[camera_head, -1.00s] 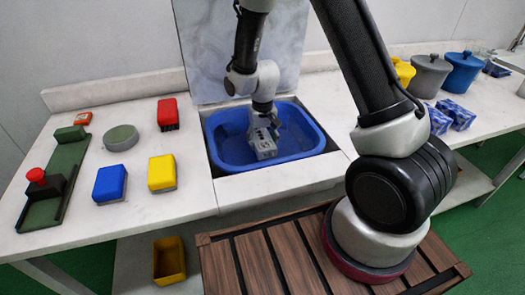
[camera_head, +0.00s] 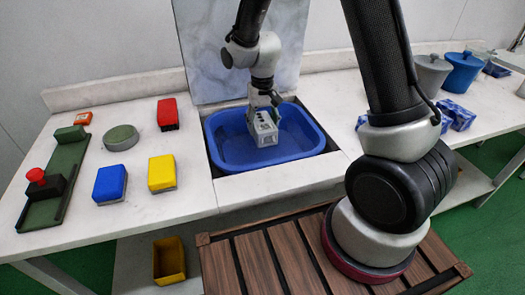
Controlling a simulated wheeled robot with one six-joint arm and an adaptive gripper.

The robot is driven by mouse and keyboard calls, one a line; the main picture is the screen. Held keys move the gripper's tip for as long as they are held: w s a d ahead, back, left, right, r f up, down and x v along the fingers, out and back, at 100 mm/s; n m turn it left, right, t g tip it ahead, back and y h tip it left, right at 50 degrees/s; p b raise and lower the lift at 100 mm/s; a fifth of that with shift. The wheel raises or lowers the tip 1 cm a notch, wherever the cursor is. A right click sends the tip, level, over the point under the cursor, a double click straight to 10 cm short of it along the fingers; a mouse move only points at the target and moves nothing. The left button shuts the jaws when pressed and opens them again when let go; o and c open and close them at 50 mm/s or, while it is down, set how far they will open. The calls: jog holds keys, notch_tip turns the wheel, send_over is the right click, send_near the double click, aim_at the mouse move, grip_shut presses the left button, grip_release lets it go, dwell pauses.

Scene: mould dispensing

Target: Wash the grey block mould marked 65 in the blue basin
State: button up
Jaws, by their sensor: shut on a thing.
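The grey block mould (camera_head: 265,128) is held in my gripper (camera_head: 264,108), which is shut on it. The mould has dark round holes on its face, and any number on it is too small to read. It is inside the outline of the blue basin (camera_head: 225,152), near the basin's middle. The basin is set into a cut-out in the white counter. I cannot tell whether the mould touches the basin's floor or hangs above it.
Blue (camera_head: 110,184), yellow (camera_head: 162,172) and red (camera_head: 167,113) blocks stand left of the basin, with a round grey-green disc (camera_head: 121,137) and a green fixture with a red knob (camera_head: 36,176). Lidded grey (camera_head: 431,75) and blue (camera_head: 464,72) pots stand right. A marble panel (camera_head: 205,60) rises behind the basin.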

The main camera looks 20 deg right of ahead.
aim_at(262, 121)
jog(key=shift+r, duration=3.25)
jog(key=shift+r, duration=2)
jog(key=shift+w, duration=0.15)
